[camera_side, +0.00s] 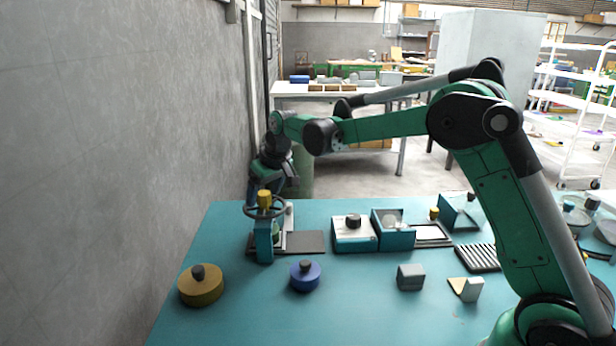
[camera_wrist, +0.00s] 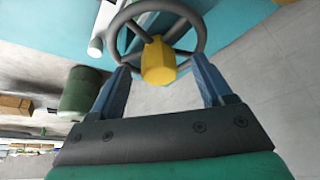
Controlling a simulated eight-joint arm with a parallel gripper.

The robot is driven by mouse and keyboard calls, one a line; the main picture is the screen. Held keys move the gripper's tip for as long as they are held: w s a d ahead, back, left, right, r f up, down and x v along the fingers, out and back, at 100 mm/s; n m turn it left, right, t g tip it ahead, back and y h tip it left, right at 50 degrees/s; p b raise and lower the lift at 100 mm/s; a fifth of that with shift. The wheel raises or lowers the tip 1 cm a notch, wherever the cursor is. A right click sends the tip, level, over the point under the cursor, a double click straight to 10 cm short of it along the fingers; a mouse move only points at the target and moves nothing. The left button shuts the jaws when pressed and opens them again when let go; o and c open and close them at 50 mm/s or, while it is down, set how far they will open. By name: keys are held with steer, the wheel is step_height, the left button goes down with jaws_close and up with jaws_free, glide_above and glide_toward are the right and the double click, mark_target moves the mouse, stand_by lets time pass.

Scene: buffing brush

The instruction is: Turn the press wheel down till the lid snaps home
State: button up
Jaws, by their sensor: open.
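The press wheel (camera_side: 251,210) is a dark spoked ring with a yellow knob (camera_side: 264,199) at its hub, on top of a teal press stand (camera_side: 264,243) at the table's left back. In the wrist view the wheel (camera_wrist: 203,38) shows close up, with the yellow knob (camera_wrist: 158,62) between my two blue fingers. My gripper (camera_wrist: 161,68) is open, with a finger on either side of the knob and a visible gap to each. In the side view my gripper (camera_side: 262,187) hangs right over the wheel. A small green piece (camera_side: 276,231) shows beneath the wheel; I cannot make out the lid.
A brown disc (camera_side: 201,290) and a blue disc (camera_side: 305,278), both with dark knobs, lie in front of the press. Teal-walled boxes (camera_side: 393,238) stand to its right. A grey wall (camera_side: 120,160) rises close on the left. The table's front middle is fairly clear.

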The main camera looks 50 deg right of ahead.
jaws_close()
steer(key=shift+m, duration=0.4)
steer(key=m+h, duration=0.1)
steer(key=m, duration=0.1)
steer(key=m+h, duration=0.1)
steer(key=m, duration=0.1)
steer(key=shift+a+m+g, duration=0.1)
steer(key=shift+m+g, duration=0.2)
steer(key=m, duration=0.2)
steer(key=m+g+h, duration=0.1)
steer(key=m, duration=0.1)
steer(key=shift+w+m+h, duration=0.1)
steer(key=shift+m+h, duration=0.2)
steer(key=m, duration=0.2)
steer(key=m+g, duration=0.1)
steer(key=m, duration=0.1)
steer(key=shift+g+h, duration=0.3)
steer(key=shift+h, duration=0.1)
steer(key=shift+w+a+m+g, duration=0.1)
steer(key=shift+m+g, duration=0.8)
steer(key=shift+m, duration=1.6)
